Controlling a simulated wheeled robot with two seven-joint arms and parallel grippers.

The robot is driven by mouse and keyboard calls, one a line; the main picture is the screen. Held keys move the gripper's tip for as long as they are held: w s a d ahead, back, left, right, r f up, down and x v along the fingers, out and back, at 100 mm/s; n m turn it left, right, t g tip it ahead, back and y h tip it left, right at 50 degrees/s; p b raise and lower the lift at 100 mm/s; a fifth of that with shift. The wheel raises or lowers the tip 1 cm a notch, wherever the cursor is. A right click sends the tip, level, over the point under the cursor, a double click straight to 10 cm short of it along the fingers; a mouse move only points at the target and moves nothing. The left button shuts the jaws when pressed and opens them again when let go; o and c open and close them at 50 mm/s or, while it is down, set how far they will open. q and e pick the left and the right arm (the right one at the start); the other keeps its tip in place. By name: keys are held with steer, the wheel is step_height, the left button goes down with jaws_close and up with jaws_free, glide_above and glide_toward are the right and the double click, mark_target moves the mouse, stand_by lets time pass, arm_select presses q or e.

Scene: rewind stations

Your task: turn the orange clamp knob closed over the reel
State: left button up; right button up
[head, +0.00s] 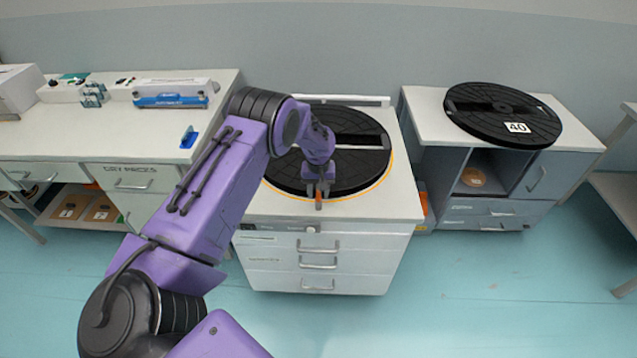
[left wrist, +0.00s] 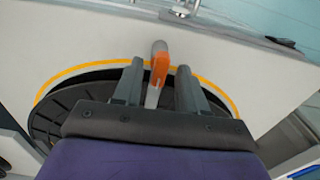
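The orange clamp knob (left wrist: 160,66) is a small lever with an orange face and grey sides, at the reel's front edge. It also shows in the head view (head: 319,204), just below my left gripper. The black reel (head: 366,165) lies flat on the middle cabinet inside an orange-yellow ring; my arm hides part of it. My left gripper (head: 318,188) points down over the reel's front edge. In the left wrist view its two fingers (left wrist: 160,72) are apart, one on each side of the knob, with gaps visible. My right gripper is not in view.
A second black reel (head: 483,112) labelled 40 lies on the right-hand cabinet. A left bench (head: 60,135) holds boxes, small bottles and a blue item. The middle cabinet's front top strip (head: 375,206) is clear. Open floor (head: 470,290) lies in front.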

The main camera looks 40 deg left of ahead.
mark_target(318, 193)
arm_select(q)
step_height(318, 193, up, 10)
steer(key=b, duration=0.2)
steer(key=shift+r, duration=0.25)
stand_by(0.3)
